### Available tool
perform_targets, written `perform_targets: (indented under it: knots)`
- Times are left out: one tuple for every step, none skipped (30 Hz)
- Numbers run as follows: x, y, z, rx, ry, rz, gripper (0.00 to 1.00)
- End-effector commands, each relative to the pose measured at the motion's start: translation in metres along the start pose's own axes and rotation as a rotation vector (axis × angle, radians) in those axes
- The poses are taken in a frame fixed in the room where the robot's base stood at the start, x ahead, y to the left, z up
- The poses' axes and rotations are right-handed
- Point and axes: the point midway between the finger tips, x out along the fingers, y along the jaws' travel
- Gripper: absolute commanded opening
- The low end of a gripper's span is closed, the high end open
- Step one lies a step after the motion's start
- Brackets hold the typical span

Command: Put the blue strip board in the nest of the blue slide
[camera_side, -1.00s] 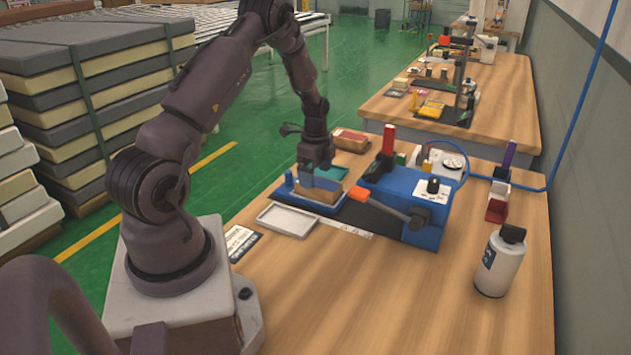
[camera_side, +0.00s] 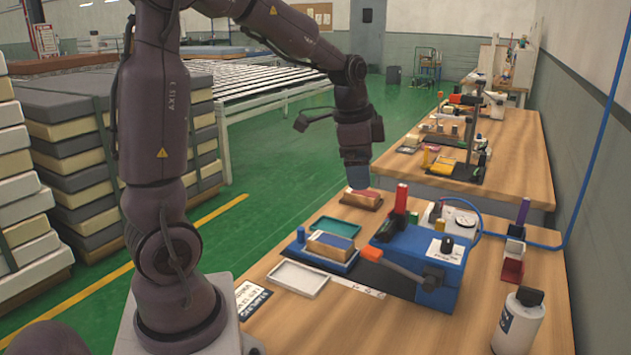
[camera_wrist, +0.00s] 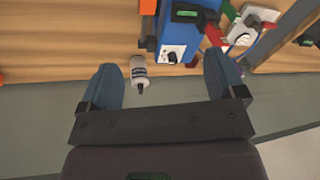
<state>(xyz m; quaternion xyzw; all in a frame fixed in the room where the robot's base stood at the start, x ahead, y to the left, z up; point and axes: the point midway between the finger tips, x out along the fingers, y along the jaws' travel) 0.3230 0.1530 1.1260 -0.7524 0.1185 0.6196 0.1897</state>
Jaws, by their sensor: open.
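In the side view, the blue strip board (camera_side: 330,241), a tan block with a blue strip on top, lies in the blue slide (camera_side: 300,250) beside the blue press. It looks roughly level; whether it is fully seated cannot be told. My gripper (camera_side: 356,187) is up and away from it, farther back and to the right, in line with the red-strip board (camera_side: 366,201). In the wrist view my gripper (camera_wrist: 163,70) is open, its two blue fingers wide apart with nothing between them. The blue strip board is not seen in the wrist view.
The blue press (camera_side: 425,262) with an orange-tipped lever (camera_side: 370,254) stands right of the slide. A green tray (camera_side: 350,222) and a white tray (camera_side: 297,279) lie nearby. A white bottle (camera_side: 517,322) stands at front right.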

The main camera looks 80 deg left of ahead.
Motion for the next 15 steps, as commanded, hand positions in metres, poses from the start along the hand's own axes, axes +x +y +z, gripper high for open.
perform_targets:
  knots:
    - [-0.021, 0.026, -0.005, -0.035, 0.037, -0.019, 0.89]
    - [-0.030, 0.039, -0.006, -0.064, 0.055, -0.026, 0.89]
    - [-0.041, 0.058, -0.006, -0.103, 0.080, -0.033, 0.89]
    - [-0.048, 0.071, -0.005, -0.132, 0.099, -0.037, 0.89]
    - [-0.055, 0.084, -0.004, -0.161, 0.118, -0.039, 0.89]
    - [-0.063, 0.101, 0.000, -0.201, 0.144, -0.040, 0.89]
    - [-0.067, 0.113, 0.003, -0.229, 0.162, -0.040, 0.89]
    - [-0.071, 0.123, 0.007, -0.256, 0.180, -0.039, 0.89]
    - [-0.076, 0.136, 0.012, -0.291, 0.202, -0.037, 0.89]
    - [-0.078, 0.145, 0.016, -0.314, 0.217, -0.034, 0.89]
    - [-0.080, 0.153, 0.020, -0.337, 0.231, -0.031, 0.89]
    - [-0.081, 0.161, 0.024, -0.364, 0.247, -0.026, 0.89]
    - [-0.082, 0.167, 0.027, -0.382, 0.258, -0.023, 0.89]
    - [-0.083, 0.171, 0.030, -0.398, 0.267, -0.020, 0.89]
    - [-0.083, 0.176, 0.033, -0.415, 0.277, -0.016, 0.89]
